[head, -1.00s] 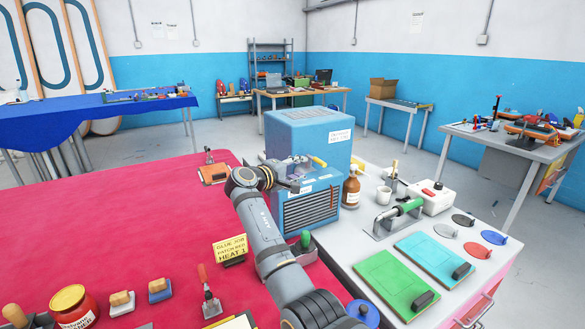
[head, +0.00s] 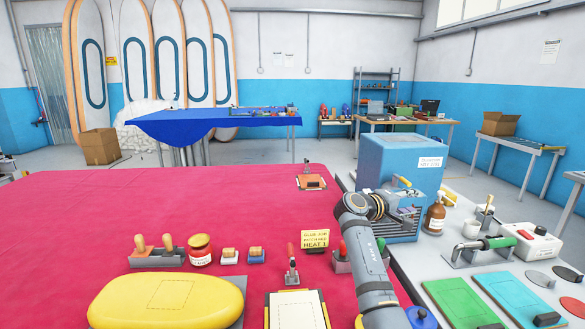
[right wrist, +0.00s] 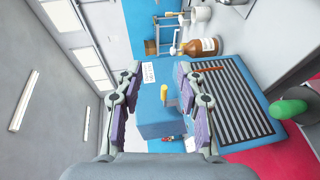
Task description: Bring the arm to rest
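My right arm reaches up from the bottom of the head view. Its gripper (head: 406,203) is in front of the blue machine (head: 388,158), partly hard to make out against its front. In the right wrist view the two fingers of this gripper (right wrist: 159,72) stand apart with nothing between them. The blue machine (right wrist: 225,105) with its dark grille and a yellow-handled lever (right wrist: 164,91) lies beyond the fingers. I cannot tell whether the gripper touches the machine. My left gripper is not in view.
Right of the machine stand a brown bottle (head: 435,217), a green-handled tool (head: 490,244) and green and cyan plates. The red table's far left is clear.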

